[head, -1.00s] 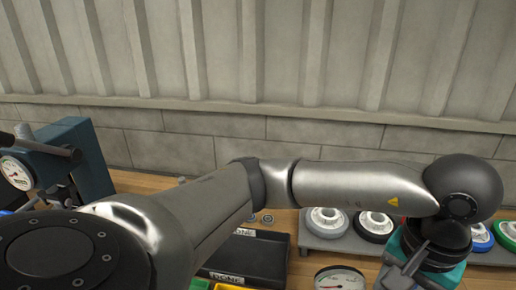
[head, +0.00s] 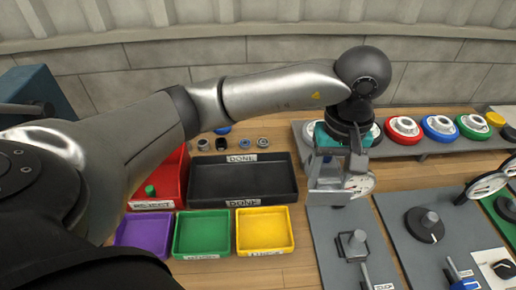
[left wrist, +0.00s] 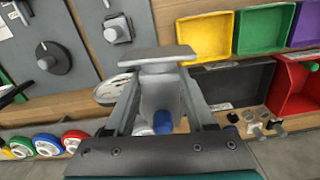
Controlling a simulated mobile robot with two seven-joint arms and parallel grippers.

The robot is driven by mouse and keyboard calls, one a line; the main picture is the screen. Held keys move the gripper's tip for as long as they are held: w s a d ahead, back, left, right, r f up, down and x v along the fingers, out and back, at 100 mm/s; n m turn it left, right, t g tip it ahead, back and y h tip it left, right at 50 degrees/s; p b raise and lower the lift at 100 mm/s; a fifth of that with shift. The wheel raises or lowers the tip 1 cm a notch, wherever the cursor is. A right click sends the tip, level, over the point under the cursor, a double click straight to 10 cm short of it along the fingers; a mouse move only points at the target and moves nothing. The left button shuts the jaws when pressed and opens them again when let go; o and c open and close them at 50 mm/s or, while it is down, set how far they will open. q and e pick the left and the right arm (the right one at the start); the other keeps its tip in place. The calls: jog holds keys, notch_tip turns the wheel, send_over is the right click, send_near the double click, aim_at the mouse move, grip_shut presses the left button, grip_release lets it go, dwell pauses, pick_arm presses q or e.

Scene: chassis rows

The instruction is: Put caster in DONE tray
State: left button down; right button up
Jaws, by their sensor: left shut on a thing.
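My left gripper (head: 335,190) hangs just right of the black DONE tray (head: 240,182), above the table. In the left wrist view the gripper (left wrist: 158,62) is shut on a grey piece with a blue part, which looks like the caster (left wrist: 162,122). The fingers hide much of it. The DONE tray looks empty and also shows in the left wrist view (left wrist: 238,84), beside the gripper. My right gripper is not in view.
Purple (head: 143,234), green (head: 202,234) and yellow (head: 264,230) bins stand in front of the DONE tray, a red bin (head: 172,180) to its left. Coloured wheels line a grey rack (head: 450,147). A dial gauge (head: 360,184) and grey panels (head: 350,250) lie right.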

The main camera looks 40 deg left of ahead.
pick_arm(q)
jog(key=w+a+f+n, duration=0.2)
jog(key=a+f+n, duration=0.4)
jog(key=a+n, duration=0.3)
jog(key=w+a+f+n+b, duration=0.1)
jog(key=w+a+f+n, duration=0.1)
jog(key=a+f+n, duration=0.4)
jog(key=shift+a+f+n+b, duration=0.3)
jog(key=shift+a+f+n, duration=0.1)
jog(key=shift+a+n, duration=1.6)
jog(key=shift+w+d+f+b, duration=0.1)
jog(key=shift+f+b, duration=0.95)
jog(key=shift+f, duration=0.2)
jog(key=shift+f+b, duration=1.25)
jog(key=shift+f, duration=0.3)
jog(key=shift+c, duration=0.8)
grip_release()
notch_tip(320, 180, up, 15)
jog(key=p, duration=0.2)
jog(key=shift+r, duration=0.15)
